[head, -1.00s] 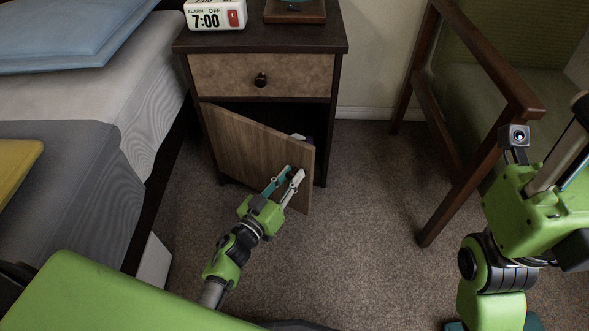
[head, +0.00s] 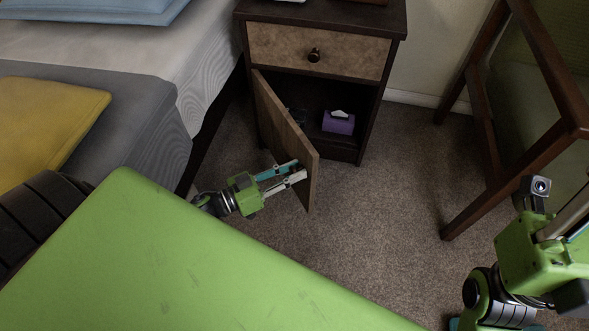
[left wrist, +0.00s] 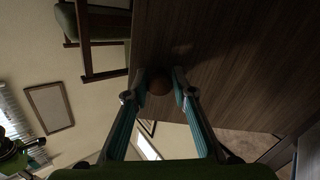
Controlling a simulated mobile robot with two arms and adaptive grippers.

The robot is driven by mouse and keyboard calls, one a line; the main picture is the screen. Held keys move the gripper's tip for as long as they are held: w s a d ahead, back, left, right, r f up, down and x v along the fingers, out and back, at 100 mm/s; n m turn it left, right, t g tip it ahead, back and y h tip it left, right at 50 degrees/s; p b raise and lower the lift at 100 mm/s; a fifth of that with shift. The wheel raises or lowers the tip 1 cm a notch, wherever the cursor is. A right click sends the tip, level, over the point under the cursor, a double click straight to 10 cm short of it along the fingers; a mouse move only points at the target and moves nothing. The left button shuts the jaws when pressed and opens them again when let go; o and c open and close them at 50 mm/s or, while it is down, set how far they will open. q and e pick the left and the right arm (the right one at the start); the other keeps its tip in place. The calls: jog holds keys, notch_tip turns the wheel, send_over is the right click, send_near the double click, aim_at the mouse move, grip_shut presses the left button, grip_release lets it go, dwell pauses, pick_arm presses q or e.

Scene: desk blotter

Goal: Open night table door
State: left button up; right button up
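The night table (head: 385,50) stands at the back middle of the head view. Its wooden door (head: 305,172) is swung well open, hinged at the left, showing the dark inside. My left gripper (head: 300,168) is at the door's front face near the free edge. In the left wrist view its two fingers (left wrist: 159,78) close on both sides of a round brown knob (left wrist: 158,87) on the door. In the head view the knob is hidden by the fingers. My right gripper (head: 568,215) is at the right edge, its fingertips out of frame.
A purple tissue box (head: 338,123) stands inside the night table. The closed drawer (head: 315,52) is above. The bed (head: 110,85) is at the left, a wooden chair (head: 510,170) at the right. Carpet (head: 390,200) between door and chair is clear.

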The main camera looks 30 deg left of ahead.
pick_arm(q)
jog(key=shift+o, duration=1.2)
